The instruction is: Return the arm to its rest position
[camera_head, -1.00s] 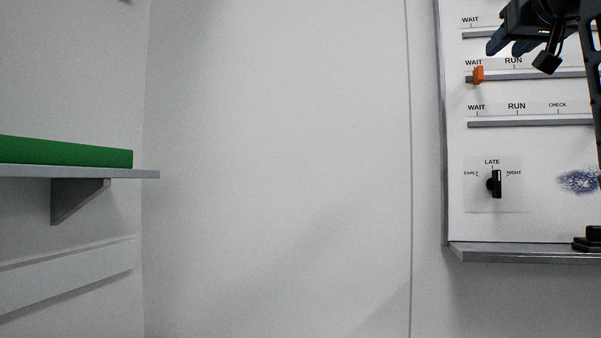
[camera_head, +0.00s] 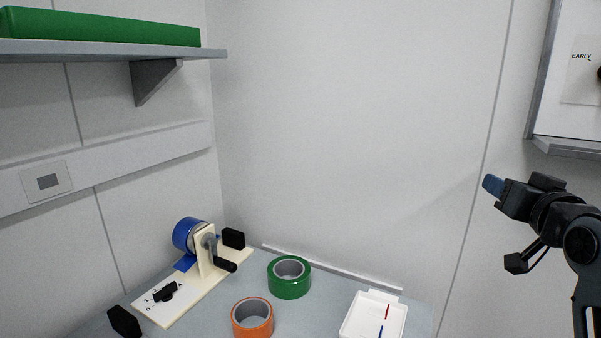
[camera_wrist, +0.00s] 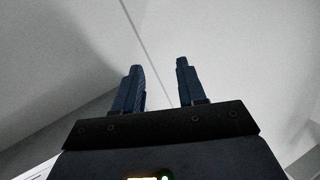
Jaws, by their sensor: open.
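My gripper (camera_head: 492,187) is at the right of the head view, raised in front of the bare wall and to the right above the bench. Its blue fingertips point left. In the wrist view my gripper (camera_wrist: 160,85) shows two dark blue fingers spread apart with only blank wall between them. It holds nothing and touches nothing. My arm bends down out of the picture at the lower right, so most of it is hidden.
A grey bench (camera_head: 215,325) below holds a crank device (camera_head: 205,250), green tape (camera_head: 289,277), orange tape (camera_head: 252,318) and a white tray (camera_head: 350,325). A shelf (camera_head: 100,52) with a green item juts out upper left. A whiteboard (camera_head: 560,120) hangs upper right. The middle wall space is clear.

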